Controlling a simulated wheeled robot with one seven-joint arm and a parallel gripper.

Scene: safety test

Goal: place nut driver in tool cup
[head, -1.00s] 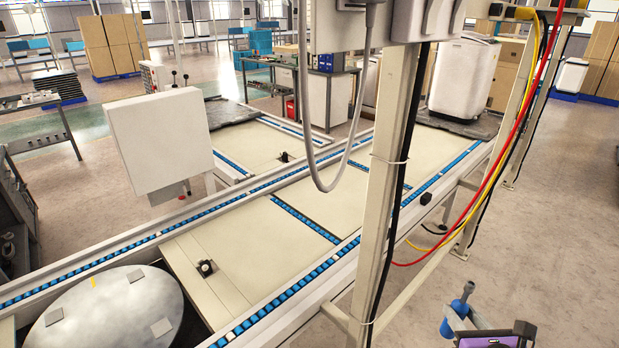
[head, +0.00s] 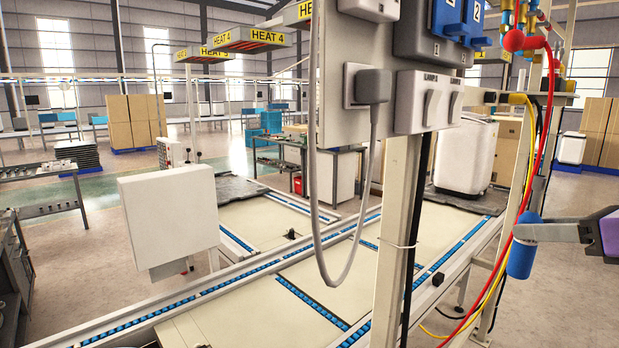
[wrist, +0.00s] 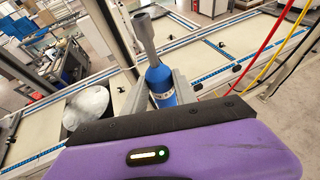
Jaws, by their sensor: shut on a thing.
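My gripper (head: 526,232) is at the right edge of the head view, shut on the nut driver (head: 521,260). The nut driver has a blue handle and a grey shaft with a socket end, and stands roughly upright with the handle down. In the wrist view its blue handle (wrist: 160,86) is between the two grey fingers of my gripper (wrist: 157,93), with the shaft pointing up and away. It is held in the air, clear of the conveyor. I cannot make out a tool cup in either view.
A cream post (head: 397,220) carrying switch boxes (head: 425,97) stands left of my gripper. Red and yellow hoses (head: 537,130) hang close by it. The conveyor (head: 330,283) runs behind the post. A white box (head: 167,215) stands at left. Open floor (head: 575,310) lies at lower right.

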